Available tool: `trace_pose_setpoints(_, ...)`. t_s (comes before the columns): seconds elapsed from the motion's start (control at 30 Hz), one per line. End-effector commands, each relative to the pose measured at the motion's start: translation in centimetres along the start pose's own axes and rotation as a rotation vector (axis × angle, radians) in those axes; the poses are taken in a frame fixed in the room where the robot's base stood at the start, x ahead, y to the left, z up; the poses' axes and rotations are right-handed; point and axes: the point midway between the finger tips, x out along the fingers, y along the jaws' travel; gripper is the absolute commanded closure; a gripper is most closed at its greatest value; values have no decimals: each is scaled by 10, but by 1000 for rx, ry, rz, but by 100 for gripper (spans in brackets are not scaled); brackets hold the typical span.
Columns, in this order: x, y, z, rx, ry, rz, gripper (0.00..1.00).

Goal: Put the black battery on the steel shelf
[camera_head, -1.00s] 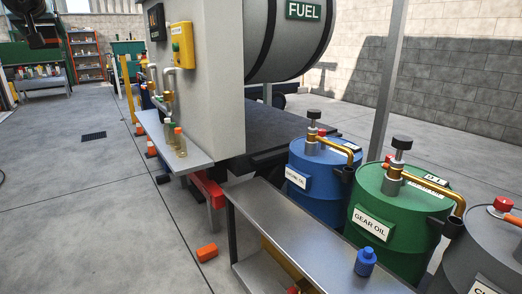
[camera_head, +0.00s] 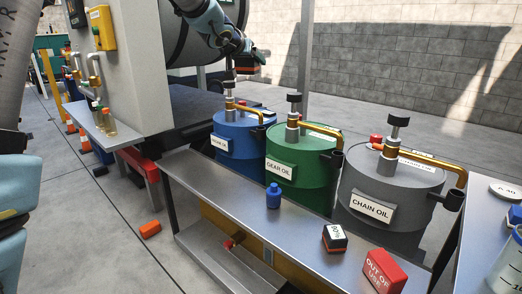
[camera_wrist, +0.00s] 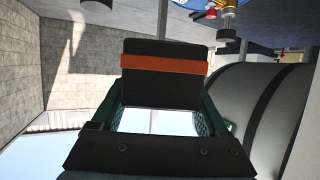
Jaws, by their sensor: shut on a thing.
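My gripper (camera_head: 243,58) is raised at the top middle of the head view, above and behind the blue drum. It is shut on a black battery (camera_wrist: 162,92) with an orange band, which fills the middle of the wrist view between the two fingers. In the head view the battery (camera_head: 250,65) is small and dark, clear of any surface. A long steel shelf (camera_head: 215,180) runs in front of the drums. A smaller steel ledge (camera_head: 120,136) with bottles is fixed to the grey fuel cabinet. I cannot tell which one the task names.
On the long shelf stand a blue bottle (camera_head: 273,197), a black-and-white box (camera_head: 335,238) and a red "OUT OF USE" box (camera_head: 384,271). Blue (camera_head: 235,150), green (camera_head: 300,175) and grey (camera_head: 388,190) drums with pumps stand behind. An orange block (camera_head: 150,229) lies on the floor.

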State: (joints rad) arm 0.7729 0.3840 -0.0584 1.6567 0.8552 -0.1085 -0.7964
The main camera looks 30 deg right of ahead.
Motion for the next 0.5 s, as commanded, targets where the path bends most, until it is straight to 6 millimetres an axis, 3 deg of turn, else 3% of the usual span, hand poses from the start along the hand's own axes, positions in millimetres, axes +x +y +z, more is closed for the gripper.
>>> trace_pose_setpoints(0.03, 12, 11, 38, 22, -7, 53, 100)
trace_pose_setpoints(0.2, 30, 56, 132, 104, -8, 252, 100)
trace_pose_setpoints(0.4, 26, 109, 239, 197, -7, 478, 100)
trace_pose_setpoints(0.5, 15, 132, 282, 236, -3, 573, 100)
